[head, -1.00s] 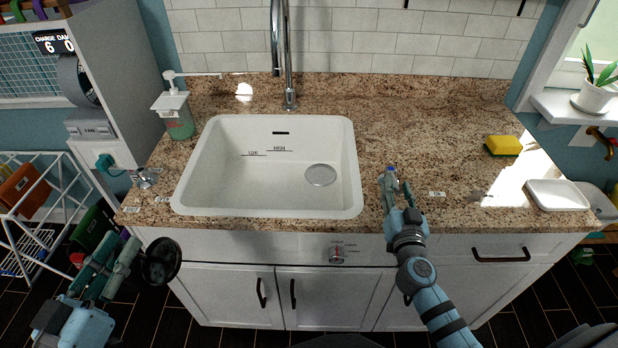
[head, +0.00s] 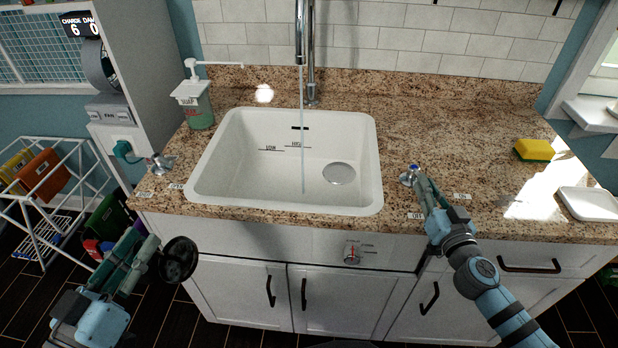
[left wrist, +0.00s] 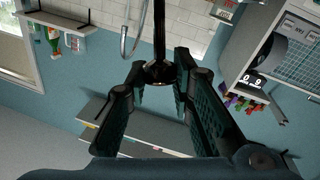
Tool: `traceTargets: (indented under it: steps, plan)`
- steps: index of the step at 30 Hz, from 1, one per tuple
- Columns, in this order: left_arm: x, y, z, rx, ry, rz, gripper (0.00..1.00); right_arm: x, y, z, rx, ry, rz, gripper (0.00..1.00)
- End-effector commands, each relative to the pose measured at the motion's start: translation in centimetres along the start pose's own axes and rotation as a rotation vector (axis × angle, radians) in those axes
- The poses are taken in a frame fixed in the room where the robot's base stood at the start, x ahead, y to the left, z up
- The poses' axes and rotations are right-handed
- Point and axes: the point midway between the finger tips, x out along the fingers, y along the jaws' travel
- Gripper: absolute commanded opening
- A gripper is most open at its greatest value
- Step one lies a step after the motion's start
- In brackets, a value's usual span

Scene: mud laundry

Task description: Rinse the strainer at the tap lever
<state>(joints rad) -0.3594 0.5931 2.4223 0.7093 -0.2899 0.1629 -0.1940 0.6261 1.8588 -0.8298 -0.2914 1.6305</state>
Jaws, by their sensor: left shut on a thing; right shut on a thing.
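The strainer (head: 179,260), a dark round mesh, is held by its handle in my left gripper (head: 144,246), in front of the cabinet at the lower left, left of the sink and below the counter. In the left wrist view the jaws (left wrist: 160,75) are closed around a thin dark handle (left wrist: 159,30). My right gripper (head: 420,180) is shut on the tap lever (head: 409,178), a metal lever with a blue cap on the counter right of the sink. A thin stream of water (head: 302,130) runs from the faucet (head: 302,40) into the white sink (head: 362,205).
A soap dispenser (head: 197,110) stands left of the sink. Another metal lever (head: 160,164) sits on the counter's left. A yellow sponge (head: 534,150) and a white dish (head: 590,203) lie at the right. A white rack (head: 40,235) stands on the floor at the left.

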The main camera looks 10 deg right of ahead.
Motion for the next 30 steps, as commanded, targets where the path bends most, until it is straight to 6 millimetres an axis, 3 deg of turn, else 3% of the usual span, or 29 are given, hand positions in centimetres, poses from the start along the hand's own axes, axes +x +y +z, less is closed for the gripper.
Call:
traceTargets:
  steps: [5,6,9,20,23,30]
  plan:
    - [0.0,0.1,-0.2,0.0,0.001,0.0,0.0,-0.1,0.0,0.1,0.002,-0.005,0.003,0.0]
    - [0.0,0.1,-0.2,0.0,0.001,0.0,0.0,-0.1,0.0,0.1,0.002,-0.005,0.003,0.17]
    - [0.0,0.1,-0.2,0.0,0.001,0.0,0.0,-0.1,0.0,0.0,0.002,-0.004,0.003,0.33]
    - [0.0,0.1,-0.2,0.0,0.001,0.0,0.0,-0.6,0.0,0.1,-0.002,-0.005,0.003,0.33]
    - [0.0,0.1,-0.2,0.0,0.001,0.0,0.0,-2.4,0.0,0.1,-0.003,-0.008,0.002,0.33]
    - [0.0,0.1,-0.2,0.0,0.001,0.0,0.0,-9.1,-0.1,0.2,-0.002,-0.01,0.002,0.33]
